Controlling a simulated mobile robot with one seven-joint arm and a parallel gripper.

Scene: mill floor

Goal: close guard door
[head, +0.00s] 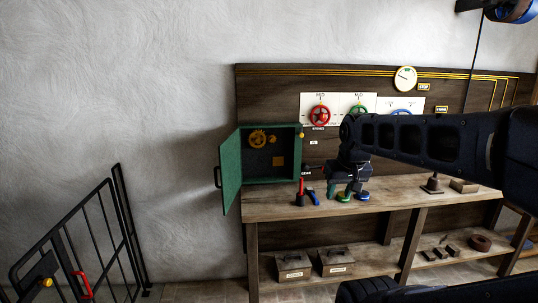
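A green box (272,165) with brass gears inside is on the wall panel at the left end of the bench. Its green door (231,170) stands open, swung out to the left, with a dark handle at its left edge. My gripper (346,190) is right of the box, above the bench, pointing down. Its two dark fingers look apart with nothing between them. It is clear of the door.
The wooden bench (262,208) holds a red-handled tool (300,190), small coloured discs (343,197) and a dark stand (432,184). Red (320,115) and green handwheels (359,112) are on the panel. A black barred gate (102,235) stands at the lower left.

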